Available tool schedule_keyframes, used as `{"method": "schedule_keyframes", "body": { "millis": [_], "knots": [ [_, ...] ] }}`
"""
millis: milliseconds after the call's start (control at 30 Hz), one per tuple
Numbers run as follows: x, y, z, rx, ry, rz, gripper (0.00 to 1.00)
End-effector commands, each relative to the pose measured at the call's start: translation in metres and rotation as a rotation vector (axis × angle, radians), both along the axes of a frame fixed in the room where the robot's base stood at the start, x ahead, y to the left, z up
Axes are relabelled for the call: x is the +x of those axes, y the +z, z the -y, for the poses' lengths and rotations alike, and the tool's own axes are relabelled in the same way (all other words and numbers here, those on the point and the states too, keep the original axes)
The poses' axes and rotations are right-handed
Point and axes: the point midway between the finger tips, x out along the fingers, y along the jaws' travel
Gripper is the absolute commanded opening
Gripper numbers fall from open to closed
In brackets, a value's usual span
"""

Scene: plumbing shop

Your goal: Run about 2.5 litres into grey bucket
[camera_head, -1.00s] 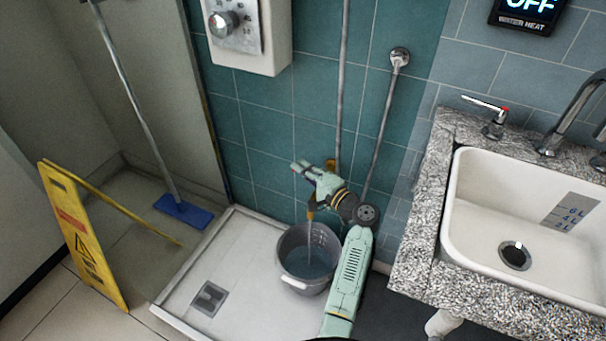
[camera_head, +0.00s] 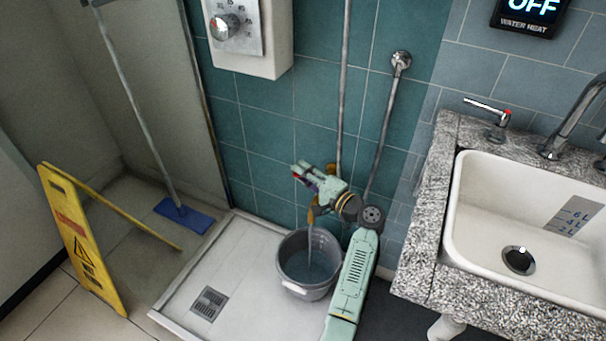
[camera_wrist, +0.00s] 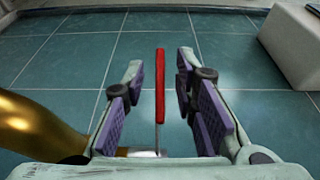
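The grey bucket (camera_head: 293,286) stands upright on the white shower tray under a brass tap spout (camera_head: 311,212). A stream of water runs from the spout into it, and water covers its bottom; the level cannot be read. My gripper (camera_head: 300,174) is at the tap, above the bucket. In the wrist view my gripper (camera_wrist: 160,68) is open, with the tap's red lever (camera_wrist: 160,85) upright between its purple-padded fingers. Gaps show on both sides of the lever. The brass spout (camera_wrist: 40,128) also shows at lower left there.
A floor drain (camera_head: 209,303) lies left of the bucket. A yellow wet-floor sign (camera_head: 82,245) and a blue mop (camera_head: 183,213) stand further left. A granite counter with a white sink (camera_head: 480,220) is at right. A white control box (camera_head: 265,40) hangs above.

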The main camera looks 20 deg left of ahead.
Motion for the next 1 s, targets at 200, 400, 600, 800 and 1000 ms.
{"method": "schedule_keyframes", "body": {
  "millis": [200,400,600,800,1000],
  "knots": [
    [-0.005,0.000,0.011,0.001,-0.002,0.000,0.26],
    [-0.024,0.000,0.046,0.000,-0.005,0.000,0.26],
    [-0.044,0.000,0.081,0.000,-0.003,0.001,0.26],
    [-0.056,0.000,0.102,0.000,-0.001,0.000,0.26],
    [-0.059,0.000,0.106,0.000,0.000,0.000,0.26]
  ]
}}
